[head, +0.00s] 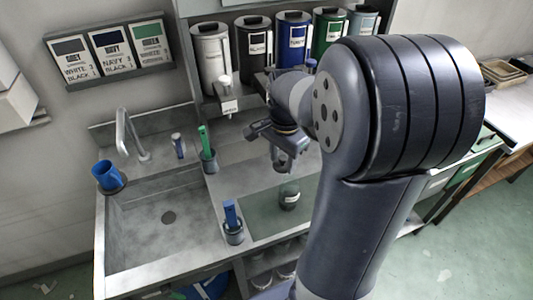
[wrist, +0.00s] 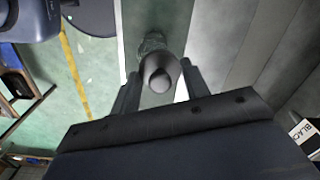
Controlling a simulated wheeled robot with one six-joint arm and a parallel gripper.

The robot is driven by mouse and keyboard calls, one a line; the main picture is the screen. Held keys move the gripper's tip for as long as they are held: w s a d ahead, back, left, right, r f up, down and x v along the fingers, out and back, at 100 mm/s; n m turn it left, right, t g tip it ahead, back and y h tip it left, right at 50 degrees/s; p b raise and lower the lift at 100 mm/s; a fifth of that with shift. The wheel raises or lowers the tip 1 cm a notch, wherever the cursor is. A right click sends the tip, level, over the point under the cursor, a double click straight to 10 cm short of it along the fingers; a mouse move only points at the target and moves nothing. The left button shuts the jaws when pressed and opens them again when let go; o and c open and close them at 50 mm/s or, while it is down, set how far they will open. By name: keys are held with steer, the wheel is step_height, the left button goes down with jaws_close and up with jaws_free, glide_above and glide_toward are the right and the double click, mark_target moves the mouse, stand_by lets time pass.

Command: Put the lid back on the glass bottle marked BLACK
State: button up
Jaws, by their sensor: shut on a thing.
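The glass bottle (head: 289,198) stands upright on the dark green mat (head: 262,224) on the counter. It has a pale label, too small to read, and a clear upper part. My gripper (head: 284,162) is above the bottle, pointing down. In the wrist view my gripper (wrist: 161,84) is shut on a grey round lid with a knob (wrist: 159,80). The bottle (wrist: 152,43) shows partly beyond the lid. I cannot tell whether lid and bottle touch; in the head view they look apart.
Cups holding a green-handled tool (head: 205,142) and a blue-handled tool (head: 231,214) stand near the mat. Several canisters (head: 253,42) line the back. Part of a BLACK label (wrist: 305,130) shows in the wrist view.

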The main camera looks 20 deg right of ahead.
steer(key=shift+s+d+r+m+p, duration=0.25)
steer(key=shift+d+r+m+p, duration=0.1)
steer(key=shift+d+r+p, duration=0.2)
steer(key=shift+s+d+r+m+p, duration=0.25)
steer(key=shift+d+r+m+p, duration=0.15)
steer(key=shift+d+r, duration=0.15)
steer(key=shift+f+b, duration=2.6)
steer(key=shift+f, duration=0.65)
steer(key=shift+f, duration=0.1)
steer(key=o, duration=1.5)
steer(key=shift+r+p, duration=3.15)
steer(key=shift+r, duration=0.4)
